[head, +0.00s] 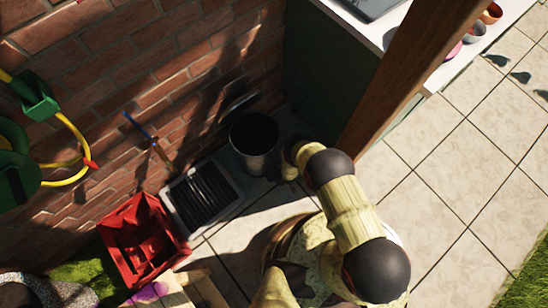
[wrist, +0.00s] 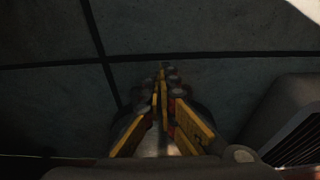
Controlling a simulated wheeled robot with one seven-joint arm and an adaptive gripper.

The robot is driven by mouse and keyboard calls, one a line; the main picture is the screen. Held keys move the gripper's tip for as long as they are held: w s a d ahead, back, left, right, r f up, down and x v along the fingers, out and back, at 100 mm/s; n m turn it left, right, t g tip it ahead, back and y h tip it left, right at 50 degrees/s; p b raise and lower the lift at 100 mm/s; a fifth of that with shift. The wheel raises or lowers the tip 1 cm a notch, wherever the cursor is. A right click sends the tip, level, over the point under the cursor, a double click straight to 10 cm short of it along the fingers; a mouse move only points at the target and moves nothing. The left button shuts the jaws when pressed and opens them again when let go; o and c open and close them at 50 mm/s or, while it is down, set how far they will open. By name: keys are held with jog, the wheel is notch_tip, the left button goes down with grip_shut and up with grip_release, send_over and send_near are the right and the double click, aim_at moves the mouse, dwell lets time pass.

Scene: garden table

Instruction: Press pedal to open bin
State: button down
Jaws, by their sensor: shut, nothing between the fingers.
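The bin (head: 252,160) is a dark grey round can standing on the paving against the brick wall. Its top looks open, with a dark inside, and a thin pale curved piece (head: 240,102), seemingly the raised lid, stands behind it. My arm reaches down to the bin's right side, with its end low beside the bin. In the wrist view my gripper (wrist: 163,75) is shut and empty, its yellow-and-grey fingers together over dark shaded floor. The pedal cannot be made out in either view, so contact with it cannot be told.
A grey tray with black slats (head: 203,198) lies left of the bin, and a red crate (head: 143,240) beyond it. A dark green cabinet (head: 325,75) and a wooden post (head: 400,75) stand to the right. Tiled floor (head: 450,180) is clear at right.

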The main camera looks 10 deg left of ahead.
jog(key=v, duration=1.1)
jog(key=shift+r, duration=0.1)
dwell(0.5)
